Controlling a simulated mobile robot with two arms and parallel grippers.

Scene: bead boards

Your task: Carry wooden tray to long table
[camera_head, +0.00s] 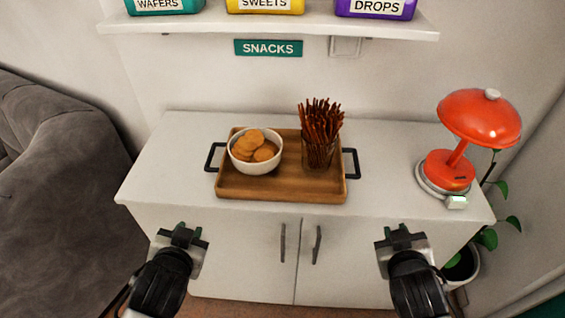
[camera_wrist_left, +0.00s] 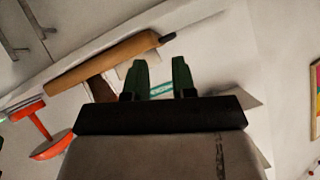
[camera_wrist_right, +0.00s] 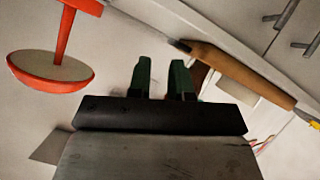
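The wooden tray (camera_head: 280,188) lies flat on a white cabinet, with a black handle at each end. It holds a white bowl of round biscuits (camera_head: 255,152) on its left and a glass of pretzel sticks (camera_head: 319,135) on its right. The tray's edge also shows in the left wrist view (camera_wrist_left: 100,68) and the right wrist view (camera_wrist_right: 245,72). My left gripper (camera_head: 183,232) and right gripper (camera_head: 402,235) are in front of the cabinet, short of the tray and touching nothing. In the wrist views both show green fingers apart, with nothing between them. No long table is identifiable.
The white cabinet (camera_head: 180,135) has two doors with dark handles. A red lamp (camera_head: 478,118) stands at its right end. A shelf with labelled tins (camera_head: 265,5) hangs above. A grey sofa (camera_head: 60,150) is at left; a potted plant (camera_head: 462,266) at right.

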